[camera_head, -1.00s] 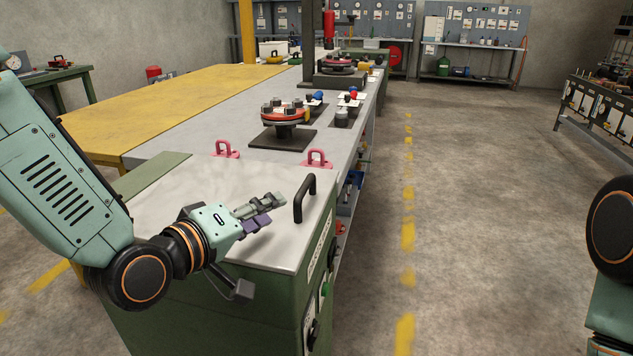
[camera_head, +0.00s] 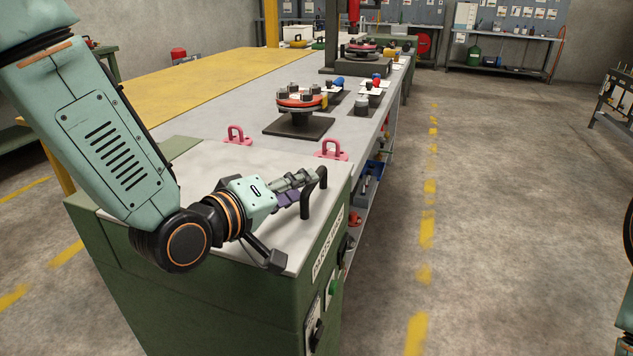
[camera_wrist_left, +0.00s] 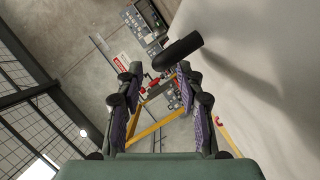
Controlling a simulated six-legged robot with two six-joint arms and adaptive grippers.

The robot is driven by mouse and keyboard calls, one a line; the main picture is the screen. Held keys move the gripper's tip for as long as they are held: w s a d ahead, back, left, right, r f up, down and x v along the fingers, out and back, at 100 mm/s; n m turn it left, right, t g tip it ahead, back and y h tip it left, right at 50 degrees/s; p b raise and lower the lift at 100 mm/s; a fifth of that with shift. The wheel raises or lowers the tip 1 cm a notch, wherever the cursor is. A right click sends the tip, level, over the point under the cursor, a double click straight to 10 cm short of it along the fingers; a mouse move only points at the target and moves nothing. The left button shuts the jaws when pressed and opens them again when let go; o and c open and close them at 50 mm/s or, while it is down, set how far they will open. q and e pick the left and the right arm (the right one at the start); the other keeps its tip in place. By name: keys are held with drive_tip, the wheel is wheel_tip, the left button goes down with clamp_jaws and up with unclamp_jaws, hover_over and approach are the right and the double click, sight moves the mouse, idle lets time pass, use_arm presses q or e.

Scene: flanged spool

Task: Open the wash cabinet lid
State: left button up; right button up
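The wash cabinet (camera_head: 200,300) is a green box with a pale metal lid (camera_head: 230,175), which lies flat and closed on top. A black bar handle (camera_head: 306,203) stands on the lid near its right edge. My left gripper (camera_head: 303,180) is low over the lid with its fingertips at the handle. In the left wrist view its two purple-padded fingers (camera_wrist_left: 158,82) are apart. The handle (camera_wrist_left: 180,50) shows there just beyond the fingertips, nearer the right finger. I cannot tell whether they touch. My right gripper is not in view.
Two pink brackets (camera_head: 237,135) (camera_head: 331,150) stand behind the lid. Beyond them a red flanged spool (camera_head: 299,101) sits on a dark base on the grey bench (camera_head: 215,117). A yellow tabletop (camera_head: 185,85) lies to the left. The floor aisle on the right is clear.

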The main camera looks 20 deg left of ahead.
use_arm(q)
drive_tip(key=shift+b+x, duration=0.55)
drive_tip(key=shift+x, duration=2.2)
drive_tip(key=shift+s+a+r, duration=0.1)
drive_tip(key=shift+s, duration=0.15)
drive_tip(key=shift+c, duration=0.8)
drive_tip(key=shift+w, duration=0.15)
drive_tip(key=c, duration=0.3)
clamp_jaws()
